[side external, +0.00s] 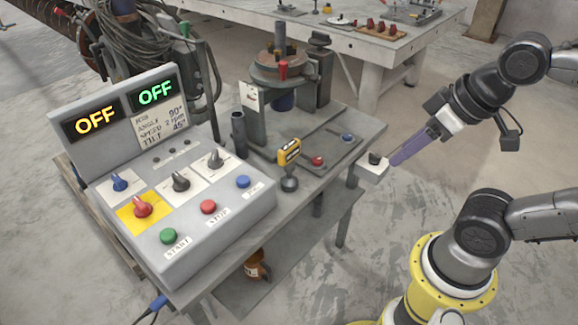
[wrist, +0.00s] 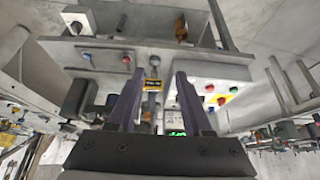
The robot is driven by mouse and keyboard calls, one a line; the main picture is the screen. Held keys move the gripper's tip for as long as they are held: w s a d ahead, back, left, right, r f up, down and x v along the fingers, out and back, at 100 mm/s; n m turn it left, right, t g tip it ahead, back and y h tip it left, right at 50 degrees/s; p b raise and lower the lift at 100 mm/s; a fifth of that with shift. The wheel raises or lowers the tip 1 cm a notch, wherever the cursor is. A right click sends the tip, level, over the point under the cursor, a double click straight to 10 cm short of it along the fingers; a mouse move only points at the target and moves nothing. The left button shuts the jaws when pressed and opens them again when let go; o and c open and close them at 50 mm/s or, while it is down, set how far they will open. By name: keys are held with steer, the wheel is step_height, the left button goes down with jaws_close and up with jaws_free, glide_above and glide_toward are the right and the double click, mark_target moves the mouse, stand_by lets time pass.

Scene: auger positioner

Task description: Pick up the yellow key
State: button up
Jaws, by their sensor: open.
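The control panel (side external: 240,205) has knobs, buttons and two OFF displays. A turntable (side external: 280,68) stands at the back.

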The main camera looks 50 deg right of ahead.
steer(key=o, duration=0.4)
steer(key=shift+c, duration=0.2)
